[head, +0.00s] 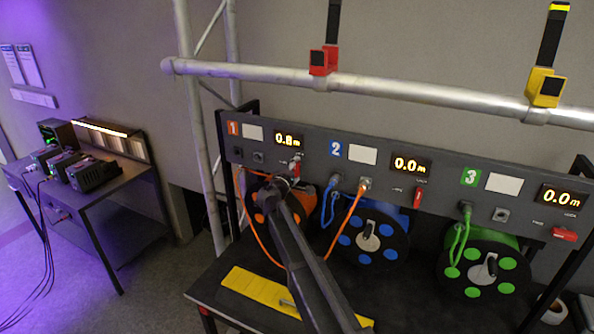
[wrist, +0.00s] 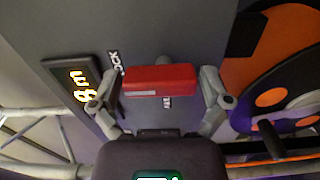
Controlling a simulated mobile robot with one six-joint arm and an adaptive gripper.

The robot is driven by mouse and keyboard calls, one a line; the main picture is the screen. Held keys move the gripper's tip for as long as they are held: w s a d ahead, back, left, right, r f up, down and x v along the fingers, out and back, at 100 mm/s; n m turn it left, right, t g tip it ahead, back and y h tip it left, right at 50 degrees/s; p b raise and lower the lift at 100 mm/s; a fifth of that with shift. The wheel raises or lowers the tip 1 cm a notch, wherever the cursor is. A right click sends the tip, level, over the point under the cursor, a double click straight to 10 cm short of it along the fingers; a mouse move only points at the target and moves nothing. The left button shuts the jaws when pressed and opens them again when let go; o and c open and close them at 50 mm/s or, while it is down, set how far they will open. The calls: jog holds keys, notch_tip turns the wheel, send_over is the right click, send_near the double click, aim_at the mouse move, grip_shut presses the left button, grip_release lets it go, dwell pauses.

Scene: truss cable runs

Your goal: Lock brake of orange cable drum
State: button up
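The orange cable drum (head: 262,204) sits under panel 1 in the head view, partly hidden by my arm; its orange and black face also shows in the wrist view (wrist: 268,70). Its red brake lever (wrist: 160,80) is on the grey panel between my fingers in the wrist view. One lettered label shows by the lever's left end and another is partly hidden below it. My gripper (wrist: 163,88) is open around the lever, one finger near each end; contact is unclear. In the head view my gripper (head: 291,181) is at the lever (head: 296,167).
Display 1 (head: 289,139) reads 0.8 m. Blue (head: 372,238) and green (head: 484,266) drums stand to the right with their own red levers. An orange cable (head: 345,218) hangs from a panel 2 socket. A yellow plate (head: 262,294) lies on the bench. A truss bar (head: 400,90) crosses above.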

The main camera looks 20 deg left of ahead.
jog(key=shift+s, duration=0.15)
jog(key=s+a, duration=0.1)
jog(key=s, duration=1)
jog(key=shift+s, duration=0.35)
dwell(0.4)
jog(key=d+f+m+g+h+b, duration=0.1)
jog(key=d+f+m+g+h, duration=0.3)
jog(key=d, duration=0.7)
jog(key=d+f+m+g+y+b, duration=0.1)
jog(key=d+f+m+g+b, duration=0.1)
jog(key=d+f, duration=0.65)
jog(key=d+f+m+g+h+b, duration=0.1)
jog(key=d+f+m+g+h, duration=0.2)
jog(key=d, duration=1.1)
jog(key=s+d+f+m+g+y+b, duration=0.2)
jog(key=s+d+f, duration=0.4)
jog(key=s+d, duration=0.3)
jog(key=s+d+f+m+g+y+b, duration=0.3)
jog(key=s+d+f+m+g+y, duration=0.2)
jog(key=s+d, duration=0.4)
jog(key=shift+s+d+f+m+g, duration=0.3)
jog(key=shift+d+f+m+g, duration=0.15)
jog(key=shift+f+g, duration=0.45)
jog(key=shift+r, duration=0.15)
